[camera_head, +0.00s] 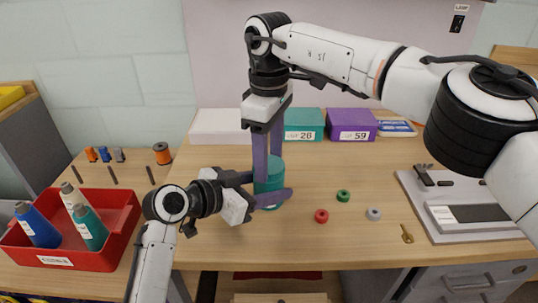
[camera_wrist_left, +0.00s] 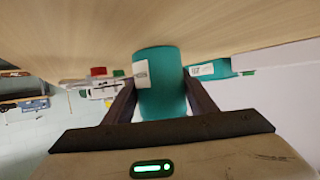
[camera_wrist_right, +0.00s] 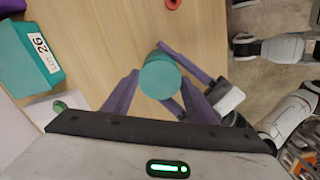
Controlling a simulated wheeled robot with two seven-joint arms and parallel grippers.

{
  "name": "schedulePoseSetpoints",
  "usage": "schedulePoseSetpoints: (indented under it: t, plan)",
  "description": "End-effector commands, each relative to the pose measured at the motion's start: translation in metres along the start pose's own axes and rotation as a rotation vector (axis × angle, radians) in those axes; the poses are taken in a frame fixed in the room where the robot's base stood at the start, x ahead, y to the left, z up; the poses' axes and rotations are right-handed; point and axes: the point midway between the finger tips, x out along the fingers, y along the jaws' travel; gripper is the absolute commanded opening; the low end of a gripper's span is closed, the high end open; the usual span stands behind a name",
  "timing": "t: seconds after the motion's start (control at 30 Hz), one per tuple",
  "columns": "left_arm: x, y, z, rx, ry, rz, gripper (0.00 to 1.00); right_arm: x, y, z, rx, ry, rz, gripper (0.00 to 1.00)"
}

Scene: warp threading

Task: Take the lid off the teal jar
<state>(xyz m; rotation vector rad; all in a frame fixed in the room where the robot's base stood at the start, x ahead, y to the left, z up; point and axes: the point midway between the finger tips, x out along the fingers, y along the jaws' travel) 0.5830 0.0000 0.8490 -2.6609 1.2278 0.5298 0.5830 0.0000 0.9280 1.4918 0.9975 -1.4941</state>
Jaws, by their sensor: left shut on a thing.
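The seam between lid and jar is hidden by the fingers.
A red bin (camera_head: 112,238) with several bottles stands at the left. Red (camera_head: 321,216), green (camera_head: 343,196) and grey (camera_head: 374,214) rings and a brass key-like piece (camera_head: 406,234) lie to the right. Boxes (camera_head: 350,124) line the back. A grey device (camera_head: 470,205) stands at the far right.

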Motion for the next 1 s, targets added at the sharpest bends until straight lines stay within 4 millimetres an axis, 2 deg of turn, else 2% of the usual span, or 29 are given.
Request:
schedulePoseSetpoints:
  t: [0.17, 0.27, 1.0]
  plan:
    - [0.0, 0.0002, 0.0, 0.0, 0.0, 0.001, 0.0, -0.0005, 0.0005, -0.0002, -0.035, 0.001, 0.002, 0.25]
    - [0.0, 0.0003, 0.0, 0.0, 0.0, 0.001, 0.0, -0.0007, 0.0007, -0.0003, -0.163, 0.001, 0.002, 0.25]
    - [0.0002, 0.0008, 0.0002, 0.001, -0.001, 0.002, 0.0, -0.0018, 0.0005, -0.0012, -1.809, 0.0, 0.002, 0.25]
